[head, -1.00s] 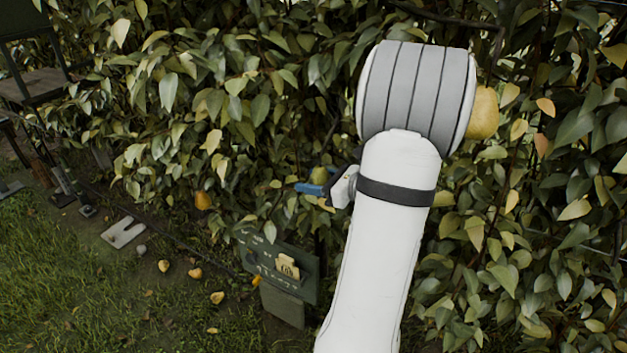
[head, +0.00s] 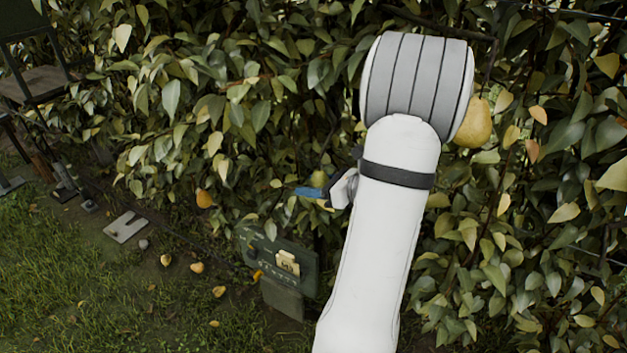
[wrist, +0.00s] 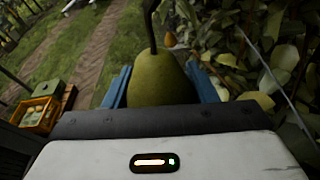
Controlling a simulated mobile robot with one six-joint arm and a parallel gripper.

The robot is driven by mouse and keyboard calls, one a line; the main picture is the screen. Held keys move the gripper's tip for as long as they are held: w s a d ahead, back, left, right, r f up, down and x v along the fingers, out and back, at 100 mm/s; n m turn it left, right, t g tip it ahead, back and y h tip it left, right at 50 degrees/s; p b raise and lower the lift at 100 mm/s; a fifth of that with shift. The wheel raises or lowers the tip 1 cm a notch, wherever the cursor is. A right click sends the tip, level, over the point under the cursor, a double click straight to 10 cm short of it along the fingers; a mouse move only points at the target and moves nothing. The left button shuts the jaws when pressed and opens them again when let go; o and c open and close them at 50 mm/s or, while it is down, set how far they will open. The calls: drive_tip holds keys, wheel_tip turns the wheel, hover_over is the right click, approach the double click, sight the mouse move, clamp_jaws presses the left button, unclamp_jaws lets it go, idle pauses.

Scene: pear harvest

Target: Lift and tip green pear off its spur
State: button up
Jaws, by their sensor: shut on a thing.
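The green pear (wrist: 160,80) sits between the two blue fingers of my gripper (wrist: 163,88) in the wrist view. It is roughly upright, with its dark stem rising to the top edge of the picture. What the stem joins above lies outside the view. In the head view my gripper (head: 318,191) shows as blue fingers at the left of my white arm, in front of the foliage. A small part of the green pear (head: 319,179) shows above the fingers. The lower part of the pear is hidden by the gripper body in the wrist view.
Dense leaves surround the gripper. A yellow pear (head: 474,124) hangs right of my arm, and an orange one (head: 204,199) hangs at left. A dark sign box (head: 280,262) stands below. An orange crate of fruit (wrist: 38,114) is at left in the wrist view. Open grass lies at lower left.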

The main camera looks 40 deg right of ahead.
drive_tip(key=shift+s+a+r+m+g+p, duration=0.15)
drive_tip(key=shift+s+m+g+p, duration=0.2)
drive_tip(key=shift+p, duration=0.9)
drive_tip(key=shift+s+a+p, duration=0.1)
drive_tip(key=shift+a+p, duration=0.05)
drive_tip(key=shift+p, duration=0.45)
drive_tip(key=shift+s+a+r+m+g+p, duration=0.15)
drive_tip(key=shift+s+m+g+p, duration=0.4)
drive_tip(key=shift+p, duration=1.1)
drive_tip(key=shift+w+a, duration=0.1)
drive_tip(key=shift+s+a+r+m+g+y+p, duration=0.2)
drive_tip(key=shift+s+m+g+y+p, duration=0.3)
drive_tip(key=shift+p, duration=1.35)
drive_tip(key=shift+w+f+p, duration=0.1)
drive_tip(key=shift+f+p, duration=0.05)
drive_tip(key=shift+p, duration=0.15)
drive_tip(key=shift+a+g+p, duration=0.1)
drive_tip(key=shift+g+p, duration=0.2)
drive_tip(key=shift+p, duration=0.2)
drive_tip(key=shift+s+a+r+m+g+p, duration=0.2)
drive_tip(key=shift+s+r+m+g+p, duration=0.15)
drive_tip(key=shift+p, duration=0.9)
drive_tip(key=shift+f, duration=0.1)
